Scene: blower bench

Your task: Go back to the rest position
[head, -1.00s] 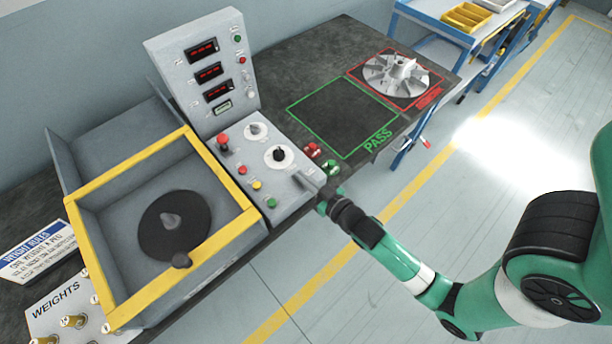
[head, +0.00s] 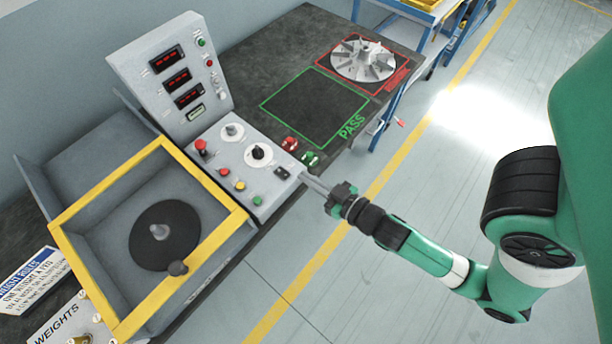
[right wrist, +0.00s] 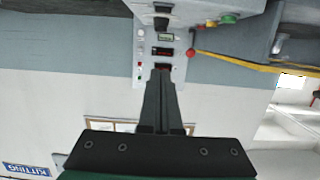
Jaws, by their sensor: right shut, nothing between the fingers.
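My right gripper (head: 308,181) is shut and empty. In the head view it is beside the lower right edge of the control panel (head: 243,157), near its switches; whether it touches the panel I cannot tell. In the right wrist view the shut fingers (right wrist: 160,95) point toward the upright display panel (right wrist: 140,50). My right arm comes in from the right of the head view, over the floor. My left gripper does not show in the head view.
A yellow-rimmed bin (head: 222,233) holds a black disc (head: 185,228). A bladed wheel (head: 364,62) lies in the red square. The green PASS square (head: 318,105) is empty. Red and green buttons (head: 290,144) sit near the bench's front edge. The floor (head: 400,235) is open.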

